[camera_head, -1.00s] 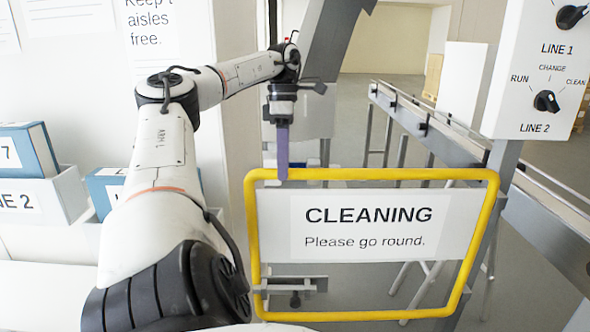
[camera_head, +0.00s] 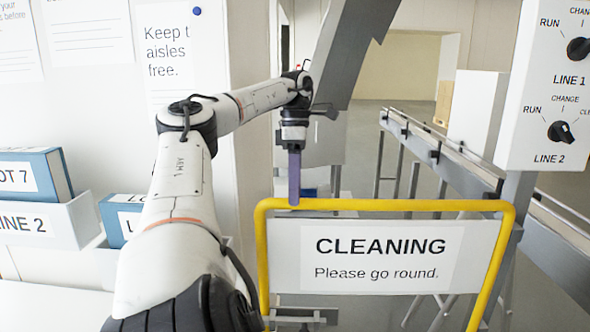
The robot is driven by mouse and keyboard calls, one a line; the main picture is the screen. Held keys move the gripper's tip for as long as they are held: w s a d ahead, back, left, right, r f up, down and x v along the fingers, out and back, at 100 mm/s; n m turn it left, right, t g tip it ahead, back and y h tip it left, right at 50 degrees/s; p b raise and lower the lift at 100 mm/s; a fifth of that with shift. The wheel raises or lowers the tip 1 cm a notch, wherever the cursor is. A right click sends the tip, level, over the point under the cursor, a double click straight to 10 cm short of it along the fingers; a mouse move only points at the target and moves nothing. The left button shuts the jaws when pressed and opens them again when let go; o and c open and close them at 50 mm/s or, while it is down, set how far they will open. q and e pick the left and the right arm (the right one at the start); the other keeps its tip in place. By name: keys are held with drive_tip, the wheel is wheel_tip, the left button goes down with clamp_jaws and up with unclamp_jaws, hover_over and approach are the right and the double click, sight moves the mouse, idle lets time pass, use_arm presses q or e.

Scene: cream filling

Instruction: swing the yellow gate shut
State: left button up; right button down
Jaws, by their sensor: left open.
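The yellow gate (camera_head: 400,205) is a tube frame around a white sign (camera_head: 380,255) reading "CLEANING, Please go round." It spans the lower middle of the head view, from beside the wall's end on the left to the grey post on the right. Its lower edge is cut off. A grey metal latch piece (camera_head: 300,315) shows at its lower left. My left gripper (camera_head: 294,198) points down at the gate's top bar near the left corner. Its purple fingers overlap the bar in the picture; I cannot tell whether they touch it. My right gripper is out of view.
A white panel with LINE 1 and LINE 2 knobs (camera_head: 545,90) hangs at upper right on a grey post. A conveyor rail (camera_head: 440,150) runs back behind the gate. Blue binders (camera_head: 35,175) and a white LINE 2 bin (camera_head: 75,222) stand at left. Floor beyond is open.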

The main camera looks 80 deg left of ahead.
use_arm(q)
wheel_tip(320, 180, up, 10)
drive_tip(key=a+p, duration=0.1)
drive_tip(key=p, duration=0.4)
drive_tip(key=shift+w+a+f, duration=0.25)
drive_tip(key=shift+a, duration=0.15)
